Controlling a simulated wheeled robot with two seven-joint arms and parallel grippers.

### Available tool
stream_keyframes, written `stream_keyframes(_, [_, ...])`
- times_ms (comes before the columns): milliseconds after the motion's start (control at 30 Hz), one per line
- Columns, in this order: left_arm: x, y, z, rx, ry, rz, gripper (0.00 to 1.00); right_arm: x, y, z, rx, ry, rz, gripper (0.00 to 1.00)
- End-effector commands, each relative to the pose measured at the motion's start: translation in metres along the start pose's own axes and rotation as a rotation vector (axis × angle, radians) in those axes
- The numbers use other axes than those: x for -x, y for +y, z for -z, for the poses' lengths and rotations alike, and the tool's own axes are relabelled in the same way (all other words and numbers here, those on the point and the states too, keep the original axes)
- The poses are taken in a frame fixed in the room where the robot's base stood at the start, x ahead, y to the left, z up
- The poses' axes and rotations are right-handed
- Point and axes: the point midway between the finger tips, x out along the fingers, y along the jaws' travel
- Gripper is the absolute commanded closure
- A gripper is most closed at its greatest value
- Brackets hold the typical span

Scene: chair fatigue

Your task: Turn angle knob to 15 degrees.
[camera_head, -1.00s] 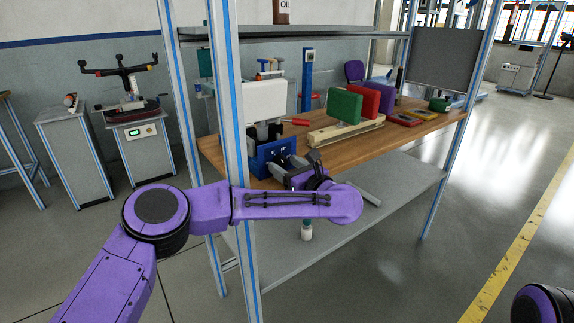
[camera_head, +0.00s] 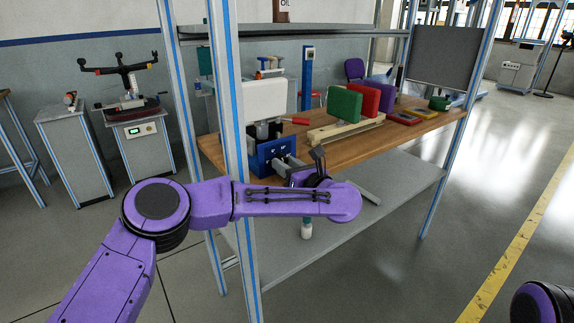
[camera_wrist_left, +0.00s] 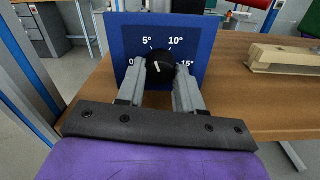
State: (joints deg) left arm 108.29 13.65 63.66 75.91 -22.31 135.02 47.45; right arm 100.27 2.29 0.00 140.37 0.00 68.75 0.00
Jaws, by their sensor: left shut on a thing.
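The black angle knob (camera_wrist_left: 160,64) sits on the front of a blue panel (camera_wrist_left: 115,42) marked 0, 5°, 10° and 15° in the left wrist view. A short white line on the knob points up and slightly left, roughly between the 5° and 10° marks. My left gripper (camera_wrist_left: 161,80) is shut on the knob, with one grey finger on each side. In the head view the blue box (camera_head: 262,153) stands at the left end of the bench, and my left gripper (camera_head: 280,163) reaches its front. The knob is hidden there. My right gripper is out of view.
The wooden bench (camera_head: 345,150) carries a pale wooden block (camera_head: 345,130) with green (camera_head: 344,104) and red (camera_head: 369,99) pads to the right. A rack post (camera_head: 232,120) rises left of the blue box. Free floor lies to the right.

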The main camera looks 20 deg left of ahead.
Motion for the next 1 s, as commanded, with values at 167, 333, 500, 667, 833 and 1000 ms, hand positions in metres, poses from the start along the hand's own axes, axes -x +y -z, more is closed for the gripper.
stream_keyframes(167, [0.001, 0.0, -0.003, -0.149, -0.004, 0.001, 0.95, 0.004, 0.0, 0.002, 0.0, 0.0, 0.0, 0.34])
stream_keyframes(333, [0.001, 0.001, -0.003, -0.311, -0.004, 0.001, 0.95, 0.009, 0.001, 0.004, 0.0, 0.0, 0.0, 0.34])
stream_keyframes(500, [0.001, 0.001, -0.004, -0.473, -0.003, 0.0, 0.95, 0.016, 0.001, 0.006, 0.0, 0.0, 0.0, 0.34])
stream_keyframes(667, [0.001, 0.001, -0.004, -0.626, -0.002, 0.0, 0.95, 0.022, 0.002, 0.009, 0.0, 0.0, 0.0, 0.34])
stream_keyframes(833, [0.001, 0.001, -0.004, -0.788, -0.003, 0.001, 0.95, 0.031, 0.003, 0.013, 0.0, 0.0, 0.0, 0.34])
stream_keyframes(1000, [0.001, 0.001, -0.005, -0.949, -0.002, 0.001, 0.95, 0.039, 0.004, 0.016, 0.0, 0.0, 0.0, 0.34])
